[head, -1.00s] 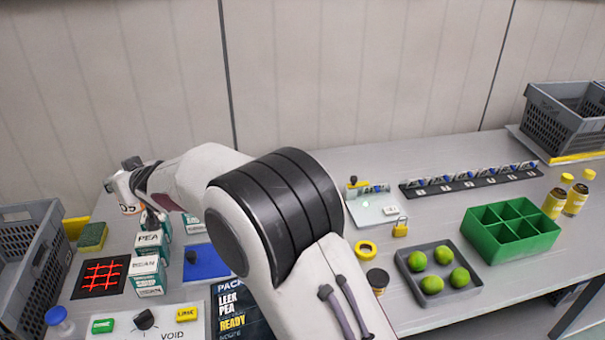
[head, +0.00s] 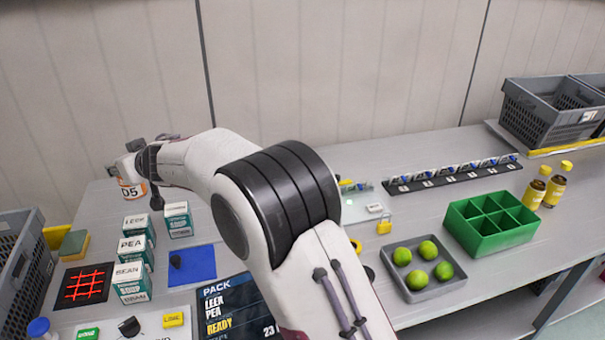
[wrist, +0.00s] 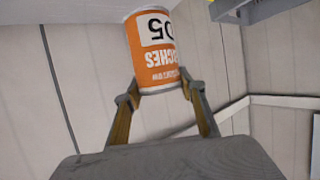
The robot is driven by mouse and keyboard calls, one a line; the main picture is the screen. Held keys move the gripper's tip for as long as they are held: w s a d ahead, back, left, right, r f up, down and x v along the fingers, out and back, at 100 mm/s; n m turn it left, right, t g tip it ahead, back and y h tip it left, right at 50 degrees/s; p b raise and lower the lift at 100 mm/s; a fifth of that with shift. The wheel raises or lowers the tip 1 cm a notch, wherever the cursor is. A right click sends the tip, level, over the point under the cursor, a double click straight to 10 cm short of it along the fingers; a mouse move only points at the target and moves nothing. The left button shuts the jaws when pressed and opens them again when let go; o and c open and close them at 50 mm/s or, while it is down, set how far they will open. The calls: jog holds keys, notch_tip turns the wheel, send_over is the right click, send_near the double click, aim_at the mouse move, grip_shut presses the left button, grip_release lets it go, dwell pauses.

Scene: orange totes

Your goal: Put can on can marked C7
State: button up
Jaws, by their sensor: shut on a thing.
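My gripper (wrist: 160,90) is shut on an orange and white can (wrist: 153,70) marked D5, held between the two fingers. In the wrist view the can appears upside down, with wall panels behind it. In the head view the same can (head: 131,190) shows at the end of my arm at the left, behind the white and green boxes. It looks upright there and above the table's back left part. I cannot see a can marked C7 in either view.
Boxes labelled LEEK, PEA (head: 134,250) and BEAN stand at the left, by a blue mat (head: 192,265). A grey crate (head: 28,262) is at the left edge. A tray of limes (head: 398,268) and a green divided box (head: 480,246) are at the right.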

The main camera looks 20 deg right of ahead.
jog(key=w+d+r, duration=0.1)
jog(key=w+d, duration=0.3)
jog(key=d, duration=0.7)
jog(key=w+d+r+m, duration=0.1)
jog(key=w+d, duration=0.2)
jog(key=d, duration=0.8)
jog(key=w+d+r, duration=0.1)
jog(key=w+d, duration=0.3)
jog(key=d, duration=0.7)
jog(key=s+d+f+m+t+h, duration=0.1)
jog(key=d+h, duration=0.1)
jog(key=d, duration=1.1)
jog(key=shift+s+d+f, duration=0.15)
jog(key=shift+d+f, duration=0.05)
jog(key=shift+d, duration=0.05)
notch_tip(320, 180, down, 6)
jog(key=shift+f, duration=0.2)
jog(key=shift+f, duration=1.75)
jog(key=shift+f, duration=0.2)
